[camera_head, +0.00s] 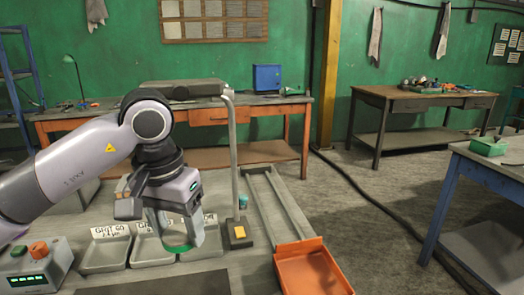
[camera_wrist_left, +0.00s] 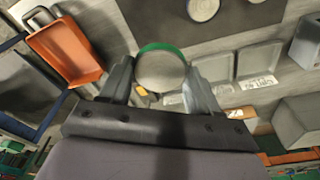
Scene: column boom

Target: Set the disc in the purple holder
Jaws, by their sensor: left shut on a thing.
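The disc (camera_wrist_left: 160,72) is round with a grey face and a green edge, and it sits between the fingers of my left gripper (camera_wrist_left: 158,82) in the wrist view. In the head view the left gripper (camera_head: 178,240) points down over the front bench, shut on the disc, whose green edge (camera_head: 178,249) shows between the fingertips. I cannot make out a purple holder in either view. My right gripper is not in view.
A post with a dark base (camera_head: 238,240) and an orange tray (camera_head: 314,272) are to the right. A control box (camera_head: 35,270) is at left. Pale round things (camera_wrist_left: 203,8) lie on a dark mat.

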